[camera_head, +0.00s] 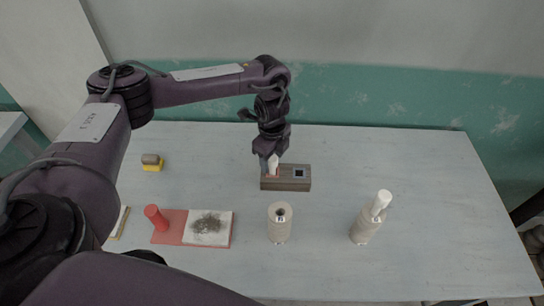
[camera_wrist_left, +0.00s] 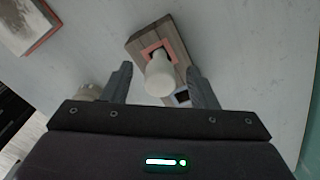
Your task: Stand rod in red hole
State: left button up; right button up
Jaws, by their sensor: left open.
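A wooden block (camera_head: 292,185) stands near the middle of the table. It has a red-framed hole at left and a grey-framed dark hole (camera_head: 299,173) at right. A white rod (camera_head: 273,165) stands in the red hole; the wrist view shows the red frame (camera_wrist_left: 149,49) around the rod (camera_wrist_left: 159,78). The rod looks about upright; how deep it sits is hidden. My left gripper (camera_head: 267,160) is open above the block, its fingers on either side of the rod, with visible gaps in the wrist view (camera_wrist_left: 160,85). My right gripper is out of view.
A beige cylinder (camera_head: 280,230) with a top hole stands in front of the block. Another beige cylinder (camera_head: 364,230) at right holds a white rod (camera_head: 381,203). A red-and-white board (camera_head: 170,232) carries trimmings and a red cylinder (camera_head: 155,217). A grey-yellow block (camera_head: 152,163) lies at left.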

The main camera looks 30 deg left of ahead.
pick_arm(q)
notch_tip(320, 180, up, 7)
jog(key=shift+w, duration=0.1)
jog(key=shift+r+p, duration=0.3)
jog(key=shift+r, duration=0.15)
dwell(0.4)
